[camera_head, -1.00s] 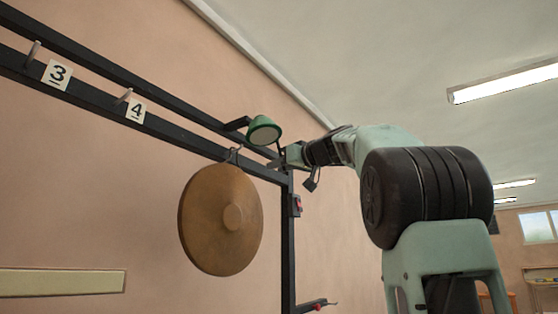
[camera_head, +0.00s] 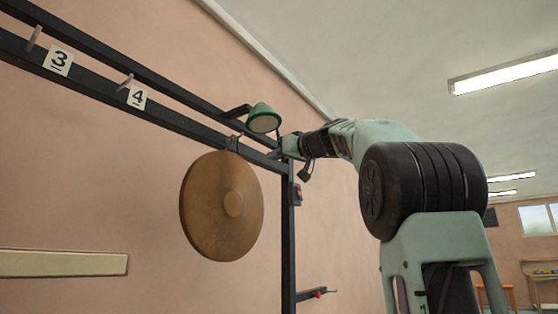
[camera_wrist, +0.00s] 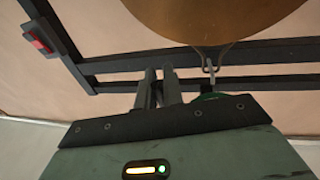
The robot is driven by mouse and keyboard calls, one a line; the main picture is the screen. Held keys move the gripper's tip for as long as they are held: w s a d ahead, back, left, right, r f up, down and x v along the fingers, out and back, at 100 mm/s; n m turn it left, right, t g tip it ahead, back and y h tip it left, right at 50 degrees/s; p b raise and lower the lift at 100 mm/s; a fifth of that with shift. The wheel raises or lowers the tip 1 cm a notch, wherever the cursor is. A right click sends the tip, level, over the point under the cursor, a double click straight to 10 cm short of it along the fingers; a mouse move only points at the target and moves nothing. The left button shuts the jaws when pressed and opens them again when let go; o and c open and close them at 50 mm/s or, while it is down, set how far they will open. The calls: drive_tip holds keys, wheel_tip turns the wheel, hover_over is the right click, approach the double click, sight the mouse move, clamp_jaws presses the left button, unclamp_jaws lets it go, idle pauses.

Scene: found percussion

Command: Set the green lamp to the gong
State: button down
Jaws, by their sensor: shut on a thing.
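The green lamp (camera_head: 263,112) shows a dome-shaped shade and a pale round face. It is at the rail of the dark frame, above and right of the gong, with its face tilted downward and towards the head camera. The brown gong (camera_head: 212,205) hangs from a hook below the rail. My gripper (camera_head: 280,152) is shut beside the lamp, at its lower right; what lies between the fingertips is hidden. In the wrist view, the fingers (camera_wrist: 158,88) are close together, with a green edge of the lamp (camera_wrist: 210,98) just right of them.
The dark frame (camera_head: 200,131) carries pegs and number cards 3 (camera_head: 58,61) and 4 (camera_head: 137,97). A post with a red switch (camera_head: 297,194) stands below my gripper. A low arm with a red knob (camera_head: 317,294) sticks out rightward. A pale board (camera_head: 60,263) is at lower left.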

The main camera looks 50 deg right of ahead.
drive_tip(key=w+r+m+t+h+b, duration=0.1)
drive_tip(key=w+m+t+h+b, duration=0.1)
drive_tip(key=w+t+b, duration=0.4)
drive_tip(key=shift+w+a+r+b, duration=0.35)
drive_tip(key=shift+w+b, duration=0.3)
drive_tip(key=shift+b, duration=2.1)
drive_tip(key=shift+t, duration=0.3)
drive_tip(key=c, duration=1.5)
unclamp_jaws()
drive_tip(key=b+v, duration=1.6)
drive_tip(key=v, duration=0.1)
drive_tip(key=shift+s+f+b, duration=0.15)
drive_tip(key=shift+b, duration=0.2)
